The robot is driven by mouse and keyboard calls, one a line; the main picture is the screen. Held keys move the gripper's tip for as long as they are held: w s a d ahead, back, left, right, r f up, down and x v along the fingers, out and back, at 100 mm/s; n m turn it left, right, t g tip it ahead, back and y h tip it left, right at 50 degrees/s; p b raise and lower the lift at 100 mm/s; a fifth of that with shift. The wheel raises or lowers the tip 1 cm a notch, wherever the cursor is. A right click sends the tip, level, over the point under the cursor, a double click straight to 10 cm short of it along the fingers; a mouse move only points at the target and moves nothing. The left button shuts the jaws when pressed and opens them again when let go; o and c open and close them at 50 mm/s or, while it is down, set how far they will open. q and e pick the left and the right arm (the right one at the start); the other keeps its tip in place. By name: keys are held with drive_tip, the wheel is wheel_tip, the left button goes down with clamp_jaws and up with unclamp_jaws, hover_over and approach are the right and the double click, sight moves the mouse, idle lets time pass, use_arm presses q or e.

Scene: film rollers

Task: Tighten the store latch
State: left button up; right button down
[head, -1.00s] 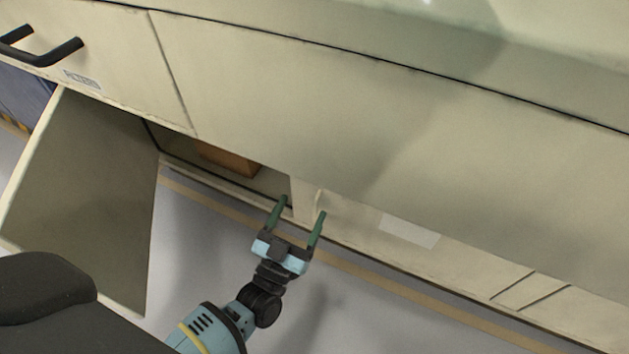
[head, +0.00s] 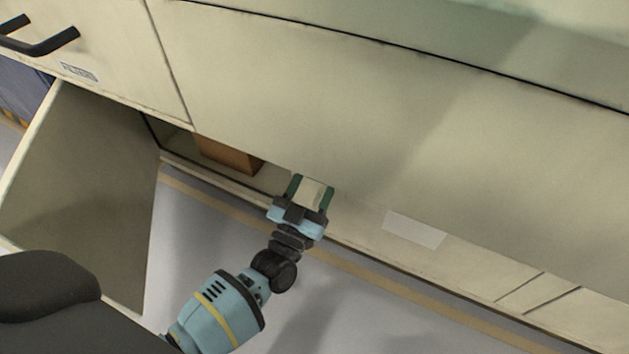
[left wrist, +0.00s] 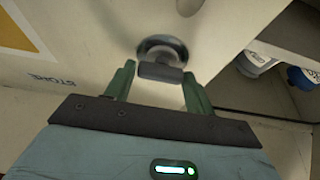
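The store latch (left wrist: 162,60) shows in the left wrist view as a round metal piece with a dark crossbar, on a cream panel near the printed word STORE (left wrist: 52,80). My left gripper (left wrist: 160,70) is open, with one green fingertip on each side of the crossbar. I cannot tell whether the fingers touch it. The latch cannot be made out there. My right gripper is not in view.
An open cabinet door (head: 85,190) hangs out at the left. A brown box (head: 228,155) sits inside the opening. The wrist view shows a shelf (left wrist: 285,50) with a white container (left wrist: 253,63) and a blue one (left wrist: 300,77) at the right. The floor below is clear.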

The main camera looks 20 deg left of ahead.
use_arm(q)
drive_tip(key=c, duration=0.5)
drive_tip(key=shift+c, duration=0.2)
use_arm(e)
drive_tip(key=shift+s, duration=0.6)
